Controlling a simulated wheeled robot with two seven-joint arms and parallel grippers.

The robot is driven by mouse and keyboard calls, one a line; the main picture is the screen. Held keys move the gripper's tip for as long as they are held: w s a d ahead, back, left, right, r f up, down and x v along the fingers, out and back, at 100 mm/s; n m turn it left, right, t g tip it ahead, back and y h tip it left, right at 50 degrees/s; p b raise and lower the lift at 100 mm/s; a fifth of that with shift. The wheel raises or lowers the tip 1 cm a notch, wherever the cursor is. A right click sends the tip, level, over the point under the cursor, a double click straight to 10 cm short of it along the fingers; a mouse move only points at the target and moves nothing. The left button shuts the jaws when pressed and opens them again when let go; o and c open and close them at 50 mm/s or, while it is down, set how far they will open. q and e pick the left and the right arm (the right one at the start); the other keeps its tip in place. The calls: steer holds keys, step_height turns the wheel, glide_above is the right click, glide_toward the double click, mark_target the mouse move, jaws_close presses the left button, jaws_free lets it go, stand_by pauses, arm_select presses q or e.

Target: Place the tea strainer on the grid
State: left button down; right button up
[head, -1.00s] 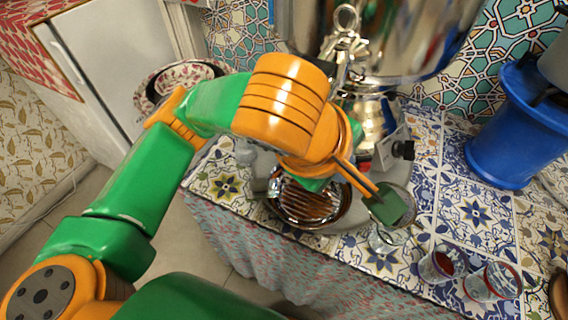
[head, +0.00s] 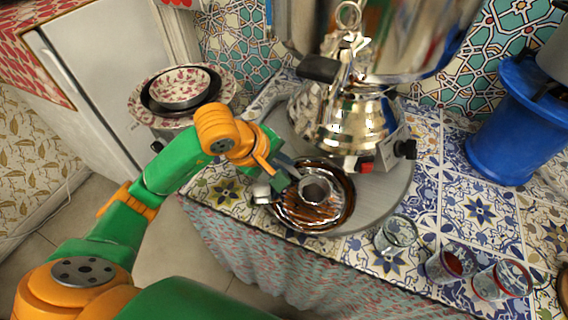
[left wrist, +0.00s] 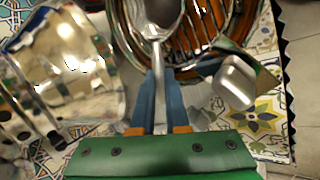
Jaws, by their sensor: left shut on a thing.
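The tea strainer (head: 314,190) is a small silver cup with a thin handle. My left gripper (head: 277,174) is shut on its handle. The cup is over the round brown slatted grid (head: 300,214) with a shiny rim; I cannot tell whether it touches the slats. In the left wrist view, the handle of the strainer (left wrist: 153,50) runs between the blue fingers of my left gripper (left wrist: 155,90), and the cup lies over the grid (left wrist: 205,22). My right gripper is not in view.
A silver teapot (head: 345,125) stands behind the grid, below the large samovar (head: 400,40). A blue bucket (head: 513,130) is at the far right. A small silver piece (head: 262,193) sits left of the grid.

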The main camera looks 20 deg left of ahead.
arm_select(q)
steer(key=shift+f, duration=0.35)
steer(key=c, duration=1.2)
jaws_free()
steer(key=shift+s+r, duration=0.1)
steer(key=shift+r, duration=0.3)
steer(key=p+v, duration=0.1)
steer(key=v, duration=1)
steer(key=shift+r, duration=0.2)
steer(key=shift+s+a, duration=0.1)
steer(key=shift+a, duration=0.05)
